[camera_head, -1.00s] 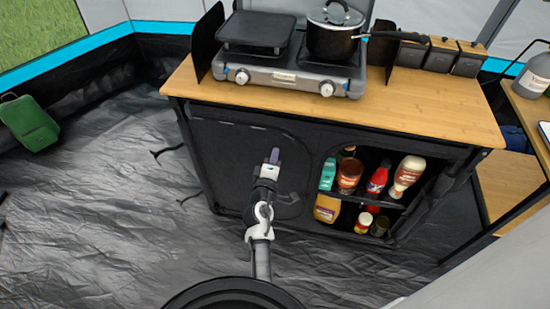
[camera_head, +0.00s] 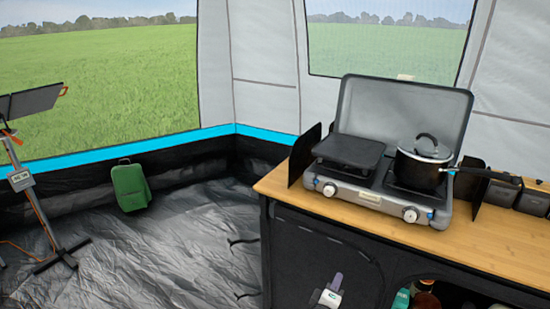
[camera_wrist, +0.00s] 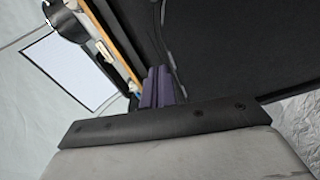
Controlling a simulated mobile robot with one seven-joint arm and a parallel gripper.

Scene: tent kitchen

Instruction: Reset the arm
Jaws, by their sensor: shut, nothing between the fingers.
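My gripper (camera_head: 336,282) shows at the bottom of the head view, in front of the black cloth front of the kitchen cabinet (camera_head: 310,255). Its purple fingers are together with nothing held. In the wrist view the purple fingers (camera_wrist: 157,88) stand side by side at the middle, with the dark cabinet front beside them. Most of my arm is below the edge of the head view.
A camping stove (camera_head: 380,190) with a black pot (camera_head: 422,165) stands on the wooden counter (camera_head: 480,235). Bottles in the open shelf (camera_head: 402,299) are mostly cut off. A green case (camera_head: 130,187) and a tripod stand (camera_head: 35,200) are at left. The floor between is clear.

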